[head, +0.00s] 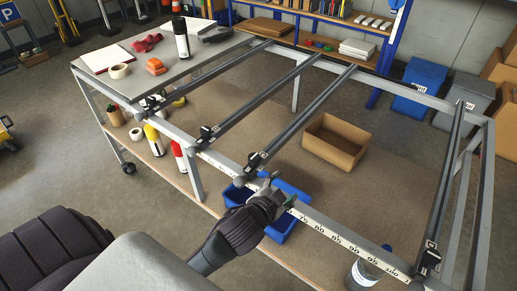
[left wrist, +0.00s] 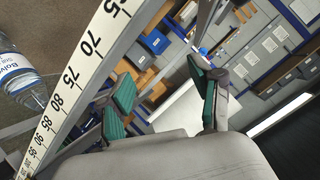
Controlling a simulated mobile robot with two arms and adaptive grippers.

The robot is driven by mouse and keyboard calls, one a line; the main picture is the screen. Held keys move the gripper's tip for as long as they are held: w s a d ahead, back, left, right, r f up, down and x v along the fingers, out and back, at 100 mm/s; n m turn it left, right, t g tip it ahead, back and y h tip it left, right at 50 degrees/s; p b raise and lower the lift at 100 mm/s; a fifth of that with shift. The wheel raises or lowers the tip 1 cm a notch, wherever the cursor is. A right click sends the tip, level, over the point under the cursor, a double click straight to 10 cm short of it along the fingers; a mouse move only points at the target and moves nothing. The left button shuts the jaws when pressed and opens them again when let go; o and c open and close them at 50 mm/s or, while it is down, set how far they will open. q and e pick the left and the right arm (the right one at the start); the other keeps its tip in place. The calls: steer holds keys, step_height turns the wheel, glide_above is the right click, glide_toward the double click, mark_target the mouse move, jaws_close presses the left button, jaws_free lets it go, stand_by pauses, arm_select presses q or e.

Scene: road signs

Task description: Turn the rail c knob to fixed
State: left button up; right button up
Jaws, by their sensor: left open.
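The frame carries several dark rails across it. The third rail from the left (head: 305,113), which I take to be rail c, has a dark clamp block (head: 256,160) at its near end. Its knob is too small or hidden to make out, and so is its setting. My left gripper (head: 284,192) is at the front bar, just right of and nearer than that block. In the left wrist view the green-padded fingers (left wrist: 160,97) are spread apart with nothing visible between them, beside the front bar's number scale (left wrist: 75,74). My right gripper is not in view.
A blue bin (head: 283,222) lies below my left gripper on the lower shelf, with a cardboard box (head: 335,142) behind. Red and yellow-labelled bottles stand under the left side. A fourth rail (head: 447,185) is far right. A grey worktop (head: 205,57) holds tape and a bottle.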

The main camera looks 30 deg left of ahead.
arm_select(q)
steer(key=w+d+r+m+t+h, duration=0.3)
steer(key=w+r+m, duration=0.15)
steer(key=r, duration=0.35)
steer(key=w+d+r+m+t+h, duration=0.3)
steer(key=d+r+m, duration=0.15)
steer(key=r, duration=0.25)
steer(key=s+d+r+m+g+h, duration=0.1)
steer(key=d+r+m+g+h, duration=0.2)
steer(key=d+r+m+h, duration=0.6)
steer(key=m+g+y, duration=1.5)
steer(key=m+g, duration=0.1)
steer(key=m, duration=0.5)
glide_above(254, 156)
step_height(254, 156, down, 9)
steer(key=shift+m, duration=0.3)
step_height(254, 156, down, 14)
steer(key=p, duration=0.4)
steer(key=shift+r, duration=0.2)
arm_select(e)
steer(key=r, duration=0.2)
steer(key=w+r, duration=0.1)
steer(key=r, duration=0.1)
